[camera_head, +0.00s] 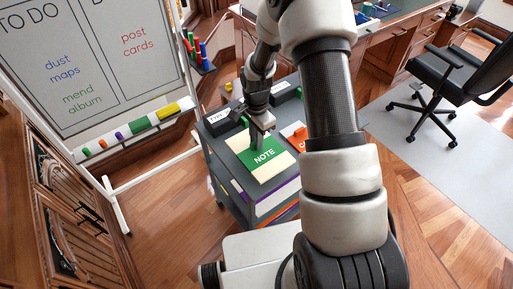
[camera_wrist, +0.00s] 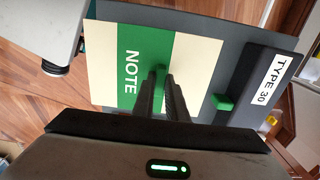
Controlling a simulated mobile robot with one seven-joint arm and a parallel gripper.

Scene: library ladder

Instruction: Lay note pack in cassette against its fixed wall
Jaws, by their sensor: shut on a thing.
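The note pack (camera_head: 270,166) is a flat cream slab with a green band marked NOTE, over the grey cart top. It also fills the middle of the wrist view (camera_wrist: 102,55). My gripper (camera_head: 262,136) is shut on a small green upright tab on the pack's green band; the fingers show in the wrist view (camera_wrist: 163,88). I cannot tell whether the pack rests on the cart or hangs just above it. A black block labelled TYPE 30 (camera_wrist: 256,106) with a green piece lies beside the pack. I cannot clearly make out the cassette.
The grey cart (camera_head: 226,176) has packs on its lower shelf. An orange and white pack (camera_head: 293,130) lies beside the note pack, partly hidden by my arm. A whiteboard (camera_head: 90,60) stands left. A desk (camera_head: 400,40) and black chair (camera_head: 460,78) stand right.

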